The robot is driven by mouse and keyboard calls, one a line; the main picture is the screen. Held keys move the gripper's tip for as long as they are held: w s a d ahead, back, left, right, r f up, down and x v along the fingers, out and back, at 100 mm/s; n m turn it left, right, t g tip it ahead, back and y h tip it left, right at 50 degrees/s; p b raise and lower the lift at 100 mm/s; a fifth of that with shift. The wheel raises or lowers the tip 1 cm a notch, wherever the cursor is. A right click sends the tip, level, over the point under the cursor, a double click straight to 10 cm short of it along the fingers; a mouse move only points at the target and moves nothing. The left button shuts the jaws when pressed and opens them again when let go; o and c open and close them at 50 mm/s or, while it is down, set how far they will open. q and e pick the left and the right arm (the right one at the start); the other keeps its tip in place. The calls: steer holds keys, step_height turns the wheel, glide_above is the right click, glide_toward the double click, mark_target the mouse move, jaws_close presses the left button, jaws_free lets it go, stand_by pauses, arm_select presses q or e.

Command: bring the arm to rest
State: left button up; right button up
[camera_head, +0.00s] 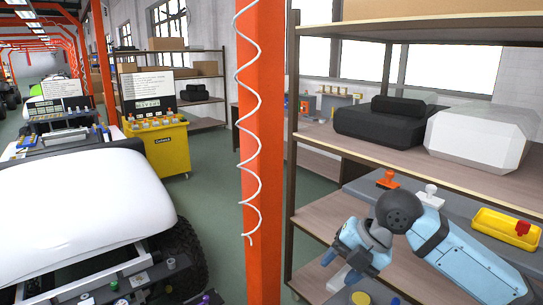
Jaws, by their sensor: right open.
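My right arm comes in from the lower right, and its gripper (350,259) points down and left in front of the shelf rack. The gripper is open, and I see nothing between its fingers. It is close to the lower shelf, but I cannot tell whether it touches anything. My left gripper is not in view.
A wooden shelf (462,179) holds a black case (378,124) and a white case (478,136). Below are a yellow tray (508,228) and an orange stamp-like part (388,179). An orange post (262,150) stands mid-view. A white-bodied cart (80,215) is at left, a yellow bin (165,150) behind.

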steer(key=s+d+f+m+t, duration=0.1)
steer(key=d+f+m+t, duration=0.1)
steer(key=f+m, duration=0.4)
steer(key=s+d+f+m+t, duration=0.1)
steer(key=d+f+m, duration=0.2)
steer(key=f, duration=0.6)
steer(key=s+d+f+m+t, duration=0.2)
steer(key=f+m, duration=0.3)
steer(key=f, duration=0.2)
steer(key=s+d+f+m+t+h, duration=0.1)
steer(key=s+d+f+m, duration=0.3)
steer(key=s+d+f, duration=0.45)
steer(key=s+d+f+m+t+h, duration=0.2)
steer(key=s+d+f+m, duration=0.3)
steer(key=s, duration=0.7)
steer(key=a+r+m+p, duration=0.2)
steer(key=a, duration=0.5)
steer(key=w+a+r+m+t+p, duration=0.1)
steer(key=a+m+p, duration=0.1)
steer(key=a, duration=0.5)
steer(key=shift+a+r+m+y, duration=0.15)
steer(key=shift+r+m+y, duration=0.2)
steer(key=shift+m, duration=0.15)
